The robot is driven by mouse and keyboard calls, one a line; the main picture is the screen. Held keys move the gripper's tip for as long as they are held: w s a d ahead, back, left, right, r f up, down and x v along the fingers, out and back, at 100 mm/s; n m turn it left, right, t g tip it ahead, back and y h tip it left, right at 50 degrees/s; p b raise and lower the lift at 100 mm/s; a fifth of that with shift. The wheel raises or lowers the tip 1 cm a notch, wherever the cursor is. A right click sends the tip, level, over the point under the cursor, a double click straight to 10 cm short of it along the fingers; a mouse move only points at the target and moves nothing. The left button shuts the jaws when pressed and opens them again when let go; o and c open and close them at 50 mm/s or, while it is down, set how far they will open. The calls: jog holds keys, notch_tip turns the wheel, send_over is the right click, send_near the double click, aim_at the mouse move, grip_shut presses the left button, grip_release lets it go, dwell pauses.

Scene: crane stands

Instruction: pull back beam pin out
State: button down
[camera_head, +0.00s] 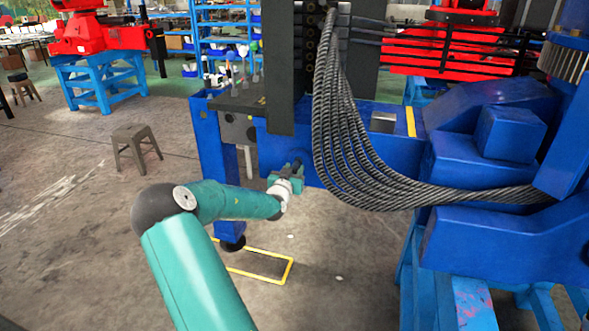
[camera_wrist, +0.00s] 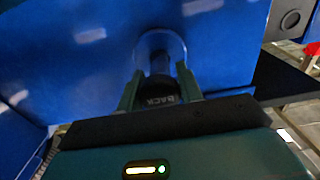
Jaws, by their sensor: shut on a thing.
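The back beam pin (camera_wrist: 161,88) is a dark cylinder with "BACK" lettered on its end. In the wrist view it sits at a round opening in the blue beam (camera_wrist: 60,60). My gripper (camera_wrist: 161,92) is shut on the pin, with one green finger on each side of it. In the head view my gripper (camera_head: 291,172) is at the side of the blue beam (camera_head: 222,155), below the dark upright. The pin is mostly hidden there by the fingers. How far the pin sits in the beam cannot be told.
A bundle of black cables (camera_head: 350,150) hangs just right of my gripper. A grey stool (camera_head: 136,140) stands on the floor at left. A yellow floor outline (camera_head: 285,270) lies below. Blue shelves (camera_head: 222,30) and red machinery (camera_head: 440,55) stand behind. Open floor is at left.

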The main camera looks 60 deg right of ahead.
jog(key=shift+a+f, duration=0.15)
jog(key=shift+a, duration=0.05)
jog(key=c, duration=1.1)
grip_release()
jog(key=shift+s+a+r, duration=0.1)
jog(key=shift+a+r, duration=0.1)
jog(key=shift+o, duration=0.8)
jog(key=shift+d, duration=0.1)
jog(key=shift+d+f, duration=0.15)
jog(key=shift+d, duration=0.05)
jog(key=shift+a, duration=0.15)
jog(key=s+a, duration=0.2)
jog(key=a, duration=1.1)
jog(key=shift+a, duration=0.25)
